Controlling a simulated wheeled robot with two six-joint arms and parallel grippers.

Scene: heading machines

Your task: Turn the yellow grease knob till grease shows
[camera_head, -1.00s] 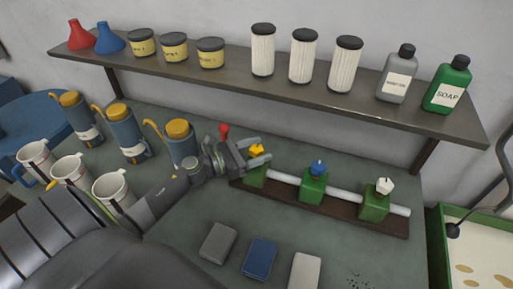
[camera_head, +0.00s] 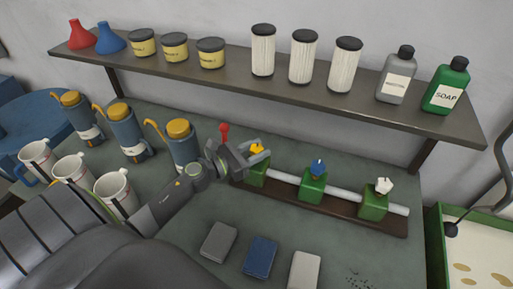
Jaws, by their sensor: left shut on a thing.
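The yellow grease knob (camera_head: 257,148) sits on top of the left green block (camera_head: 256,176) of a row of three on a dark base. My left gripper (camera_head: 257,153) is around the yellow knob and shut on it, its fingers covering part of it. A blue knob (camera_head: 319,167) tops the middle block and a white knob (camera_head: 384,186) tops the right block. A pale pipe (camera_head: 342,191) runs through the blocks. I see no grease around the yellow knob; its underside is partly hidden. My right gripper is not in view.
A red-topped lever (camera_head: 224,132) stands just behind my left gripper. Several cups and orange-capped canisters (camera_head: 124,127) stand at left. Three flat blocks (camera_head: 260,256) lie in front. A shelf (camera_head: 280,84) with bottles, jars and filters hangs above. A green tray (camera_head: 437,232) is at right.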

